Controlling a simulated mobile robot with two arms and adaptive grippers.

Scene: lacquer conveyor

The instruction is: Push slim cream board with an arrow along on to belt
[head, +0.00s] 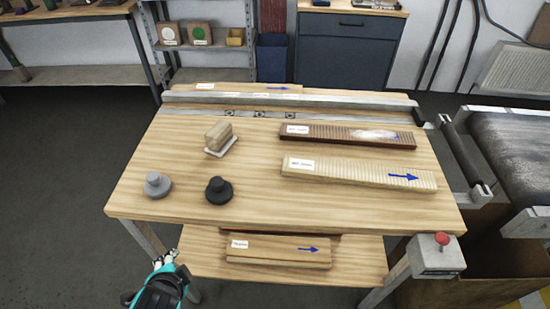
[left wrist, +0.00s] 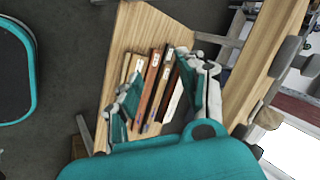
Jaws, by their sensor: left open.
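The slim cream board (head: 358,174) lies flat on the wooden table (head: 190,205), at its right half. It has a ribbed top, a white label at its left end and a blue arrow pointing right. The dark belt (head: 515,145) is beyond the table's right edge, with a gap between board and belt. My left gripper (head: 165,261) is low at the front left, beside the table leg, far from the board. It is open; in the left wrist view its fingers (left wrist: 165,88) spread in front of several boards on the lower shelf. My right gripper is not in view.
A dark brown board (head: 350,136) lies behind the cream one. A metal rail (head: 290,100) runs along the back. A wooden-handled block (head: 218,138), a grey knob (head: 157,185) and a black knob (head: 218,190) stand at left. A red-button box (head: 437,256) sits at front right.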

